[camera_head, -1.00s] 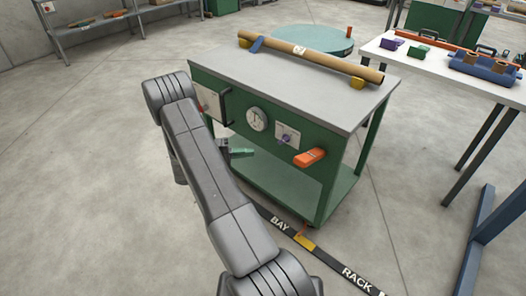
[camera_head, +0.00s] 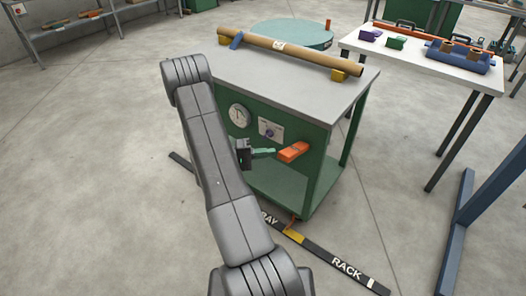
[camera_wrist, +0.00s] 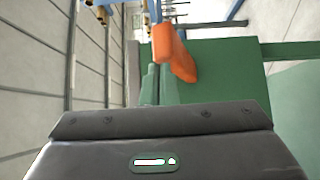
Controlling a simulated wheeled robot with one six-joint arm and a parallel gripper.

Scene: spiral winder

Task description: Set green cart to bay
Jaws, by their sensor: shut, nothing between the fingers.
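The green cart (camera_head: 316,170) has a grey top (camera_head: 290,85) and an orange handle (camera_head: 293,152) on its front panel. The floor strip (camera_head: 335,260) carries the words BAY and RACK with a yellow mark (camera_head: 293,236) between them. The cart's near bottom corner stands close to the yellow mark. BAY is partly hidden by my arm. My gripper (camera_head: 272,153) is shut and empty, its green fingers at the left end of the orange handle. In the wrist view the fingertips (camera_wrist: 159,68) are close beside the handle (camera_wrist: 173,50); I cannot tell whether they touch.
A cardboard tube (camera_head: 290,50) lies across the cart top on small supports. A round teal table (camera_head: 293,33) stands behind. A white table (camera_head: 425,60) with tools and a blue tray is at the right, near a blue frame (camera_head: 465,215). The floor at left is clear.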

